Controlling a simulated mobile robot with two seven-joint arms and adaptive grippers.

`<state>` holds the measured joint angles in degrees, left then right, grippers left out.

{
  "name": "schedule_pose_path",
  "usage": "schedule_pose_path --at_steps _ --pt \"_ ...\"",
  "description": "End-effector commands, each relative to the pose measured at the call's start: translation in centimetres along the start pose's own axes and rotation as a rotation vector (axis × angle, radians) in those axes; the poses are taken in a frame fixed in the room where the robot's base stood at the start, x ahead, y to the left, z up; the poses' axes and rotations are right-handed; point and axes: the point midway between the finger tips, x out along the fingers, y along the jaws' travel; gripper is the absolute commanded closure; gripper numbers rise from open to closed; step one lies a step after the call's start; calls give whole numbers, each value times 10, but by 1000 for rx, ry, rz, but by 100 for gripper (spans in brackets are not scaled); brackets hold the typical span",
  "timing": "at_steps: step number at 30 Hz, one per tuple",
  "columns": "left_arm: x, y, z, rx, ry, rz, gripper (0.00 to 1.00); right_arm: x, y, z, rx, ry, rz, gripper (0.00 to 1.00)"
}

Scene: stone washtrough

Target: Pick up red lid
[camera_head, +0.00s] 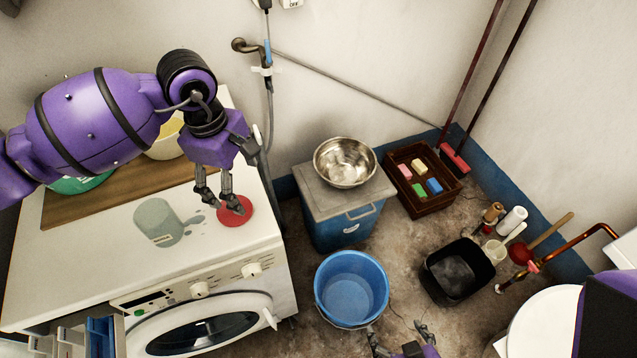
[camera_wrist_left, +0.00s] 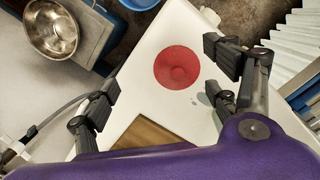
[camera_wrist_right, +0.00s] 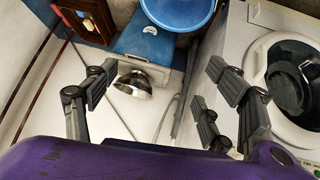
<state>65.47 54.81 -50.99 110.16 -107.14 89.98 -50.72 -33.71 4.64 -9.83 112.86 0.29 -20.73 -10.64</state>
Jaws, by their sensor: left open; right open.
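The red lid (camera_head: 236,211) is a flat round disc lying on the white top of the washing machine, near its right edge. My left gripper (camera_head: 221,203) is open just above the lid, its fingertips over the lid's left part in the head view. In the left wrist view the whole lid (camera_wrist_left: 177,67) shows between and beyond the two open fingers (camera_wrist_left: 165,80), with nothing held. My right gripper (camera_head: 398,335) is open and empty, low at the bottom of the head view near the blue bucket. It also shows open in the right wrist view (camera_wrist_right: 160,85).
A metal bowl (camera_head: 344,163) sits on a blue-grey bin. A blue bucket (camera_head: 351,288) and black tub (camera_head: 457,270) stand on the floor.

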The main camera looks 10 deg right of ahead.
Motion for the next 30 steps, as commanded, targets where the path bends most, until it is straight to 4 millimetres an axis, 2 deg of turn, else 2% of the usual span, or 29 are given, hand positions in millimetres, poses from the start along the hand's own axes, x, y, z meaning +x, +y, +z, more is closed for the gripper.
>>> schedule_pose_path --at_steps 1,3,7,24,30 --pt "-2 -4 -11 27 46 -16 20 0 0 2 59 -8 0 24" --pt "-2 -9 -19 58 81 -42 20 0 0 4 129 -15 0 24" --pt "3 -12 -21 81 84 -55 20 0 0 4 187 -17 0 24" --pt "71 -17 -33 79 79 -54 20 -4 -1 -6 188 -8 -6 24" --pt "76 -17 -33 81 78 -53 20 -4 -1 -5 188 -9 -7 24"
